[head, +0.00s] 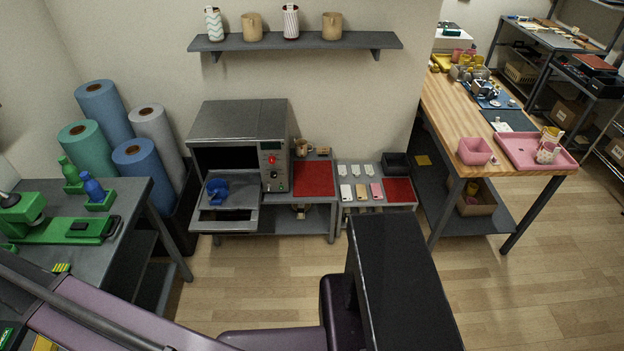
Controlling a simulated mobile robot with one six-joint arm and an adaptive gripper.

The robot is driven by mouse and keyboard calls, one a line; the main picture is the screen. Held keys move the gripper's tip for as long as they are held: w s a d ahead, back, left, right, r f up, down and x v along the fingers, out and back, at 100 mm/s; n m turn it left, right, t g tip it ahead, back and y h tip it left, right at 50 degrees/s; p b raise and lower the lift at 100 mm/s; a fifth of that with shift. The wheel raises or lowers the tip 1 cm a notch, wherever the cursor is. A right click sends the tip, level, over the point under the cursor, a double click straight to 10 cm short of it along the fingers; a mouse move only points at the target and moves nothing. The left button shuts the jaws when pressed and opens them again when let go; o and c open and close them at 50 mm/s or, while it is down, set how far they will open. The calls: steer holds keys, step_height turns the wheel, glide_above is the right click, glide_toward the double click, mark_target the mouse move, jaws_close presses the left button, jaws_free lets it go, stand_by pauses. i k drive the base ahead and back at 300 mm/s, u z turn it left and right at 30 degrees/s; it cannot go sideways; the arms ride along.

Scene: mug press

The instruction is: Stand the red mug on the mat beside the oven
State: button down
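The oven (237,140) is a grey box on a low bench against the back wall, with a dark opening at its front left. A red mat (314,178) lies on the bench just right of the oven. I cannot make out a red mug. A blue object (217,191), its details too small to tell, sits on the grey tray or door (245,219) in front of the oven's opening. A small tan mug (302,147) stands behind the mat. My gripper is not in view; only purple and dark parts of my own body show at the bottom.
A second red mat (398,190) lies on the lower stand to the right, near a black bin (396,162). A wall shelf (295,41) holds several cups. A green-tooled bench (75,240) is at left, a wooden table (455,115) at right. Open floor (285,265) lies before the oven bench.

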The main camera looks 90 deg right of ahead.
mark_target(317, 182)
steer(key=k, duration=2)
steer(key=z, duration=1.45)
